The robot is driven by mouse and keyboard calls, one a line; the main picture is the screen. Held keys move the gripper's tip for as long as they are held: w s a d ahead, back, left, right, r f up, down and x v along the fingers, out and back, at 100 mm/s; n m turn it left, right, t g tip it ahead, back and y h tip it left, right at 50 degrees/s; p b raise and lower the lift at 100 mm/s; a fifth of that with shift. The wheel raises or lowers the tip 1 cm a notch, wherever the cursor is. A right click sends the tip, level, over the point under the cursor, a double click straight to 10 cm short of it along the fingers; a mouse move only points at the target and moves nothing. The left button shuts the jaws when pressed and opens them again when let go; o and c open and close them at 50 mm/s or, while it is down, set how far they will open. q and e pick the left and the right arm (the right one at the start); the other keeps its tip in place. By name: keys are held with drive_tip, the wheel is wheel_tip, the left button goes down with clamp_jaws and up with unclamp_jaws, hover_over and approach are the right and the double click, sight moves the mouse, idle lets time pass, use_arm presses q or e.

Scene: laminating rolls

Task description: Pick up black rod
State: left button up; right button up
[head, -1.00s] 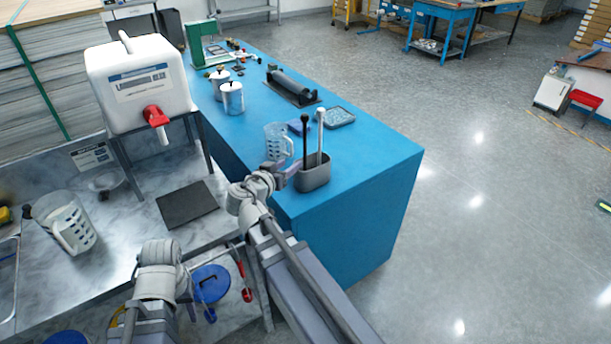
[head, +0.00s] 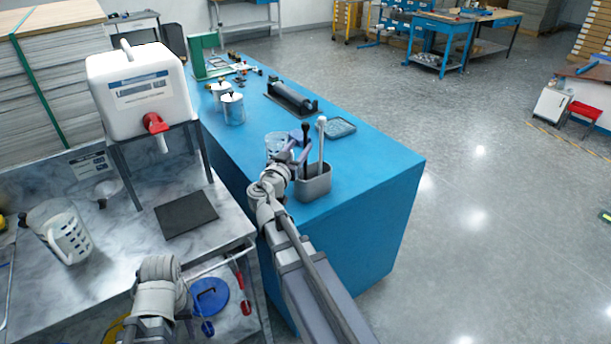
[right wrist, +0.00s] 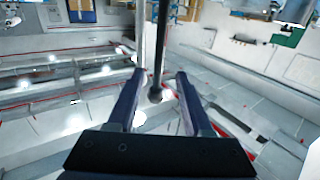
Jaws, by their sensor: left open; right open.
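The black rod (head: 305,141) has a round black knob and stands upright in a grey holder (head: 314,184) on the blue bench, beside a white rod (head: 321,146). My right gripper (head: 300,152) is open at the rods, partly hidden among them. In the right wrist view, the black rod (right wrist: 160,50) passes between the open fingers of my right gripper (right wrist: 157,78), with its knob showing between them. The white rod (right wrist: 140,32) is close to the left finger. My left wrist shows at the lower left of the head view; its gripper jaws cannot be made out.
A clear measuring jug (head: 277,146) stands just left of the holder. A grey tray (head: 340,127), a black roller (head: 291,98) and metal pots (head: 233,108) sit further back. The bench's near right corner (head: 385,178) is clear. A white tank (head: 140,92) stands at the left.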

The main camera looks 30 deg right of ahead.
sight(305, 141)
drive_tip(key=x, duration=0.5)
drive_tip(key=shift+s, duration=0.1)
clamp_jaws()
idle(1.2)
